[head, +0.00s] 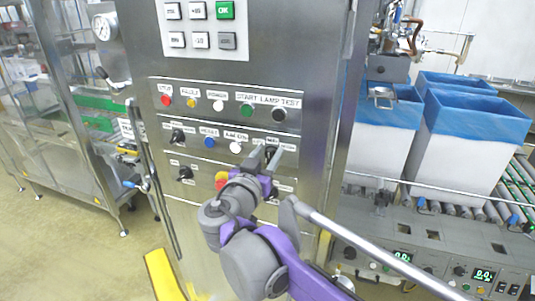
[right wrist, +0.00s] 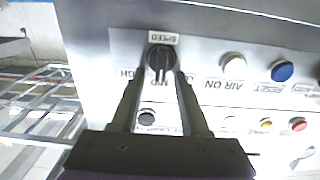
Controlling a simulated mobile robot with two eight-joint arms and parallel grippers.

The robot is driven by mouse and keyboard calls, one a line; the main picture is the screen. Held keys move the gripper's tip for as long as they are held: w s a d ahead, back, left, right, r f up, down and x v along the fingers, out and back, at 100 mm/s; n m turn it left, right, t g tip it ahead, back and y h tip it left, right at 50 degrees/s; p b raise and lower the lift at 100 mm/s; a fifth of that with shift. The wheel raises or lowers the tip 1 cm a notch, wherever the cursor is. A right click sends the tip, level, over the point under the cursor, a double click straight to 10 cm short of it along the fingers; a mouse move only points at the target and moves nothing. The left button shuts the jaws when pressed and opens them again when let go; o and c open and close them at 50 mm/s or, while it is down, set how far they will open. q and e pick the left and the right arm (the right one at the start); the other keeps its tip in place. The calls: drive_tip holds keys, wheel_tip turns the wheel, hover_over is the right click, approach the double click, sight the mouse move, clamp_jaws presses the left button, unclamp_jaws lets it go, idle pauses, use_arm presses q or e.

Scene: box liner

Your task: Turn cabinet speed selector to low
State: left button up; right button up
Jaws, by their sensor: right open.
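The cabinet speed selector (right wrist: 160,58) is a black rotary knob under a SPEED label in the right wrist view. HIGH is lettered at its left and MID below it; the lettering at its right is mostly hidden by a finger. Its pointer appears to face MID. In the head view the selector (head: 271,150) is partly hidden behind my fingers. My right gripper (head: 266,160) is open at the panel, and in the wrist view its fingers (right wrist: 158,82) reach to either side of the knob. I cannot tell whether they touch it. My left gripper is out of view.
Close by on the cabinet (head: 300,60) are a white button (head: 236,148), a blue button (head: 209,142), a black lamp test button (head: 279,115) and another black selector (head: 178,136). A conveyor with blue-lined boxes (head: 462,140) stands at right. Open floor (head: 75,245) lies at left.

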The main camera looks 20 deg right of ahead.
clamp_jaws()
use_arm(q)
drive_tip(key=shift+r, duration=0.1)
use_arm(e)
drive_tip(key=n+p, duration=0.1)
drive_tip(key=n, duration=0.1)
drive_tip(key=n+p, duration=0.1)
drive_tip(key=n, duration=0.1)
drive_tip(key=shift+w+a, duration=0.15)
drive_tip(key=shift+a, duration=0.15)
drive_tip(key=shift+w+a+f+n+p, duration=0.15)
drive_tip(key=shift+n+p, duration=0.4)
drive_tip(key=shift+n, duration=0.55)
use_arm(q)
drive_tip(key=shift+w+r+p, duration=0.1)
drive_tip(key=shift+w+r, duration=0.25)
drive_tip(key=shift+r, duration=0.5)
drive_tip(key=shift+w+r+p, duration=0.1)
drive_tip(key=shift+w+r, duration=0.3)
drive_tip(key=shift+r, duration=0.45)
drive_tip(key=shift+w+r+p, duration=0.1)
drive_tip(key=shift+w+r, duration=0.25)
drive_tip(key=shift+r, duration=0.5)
use_arm(e)
drive_tip(key=shift+a+f+n, duration=0.1)
drive_tip(key=shift+f+n, duration=0.15)
drive_tip(key=shift+n, duration=1.25)
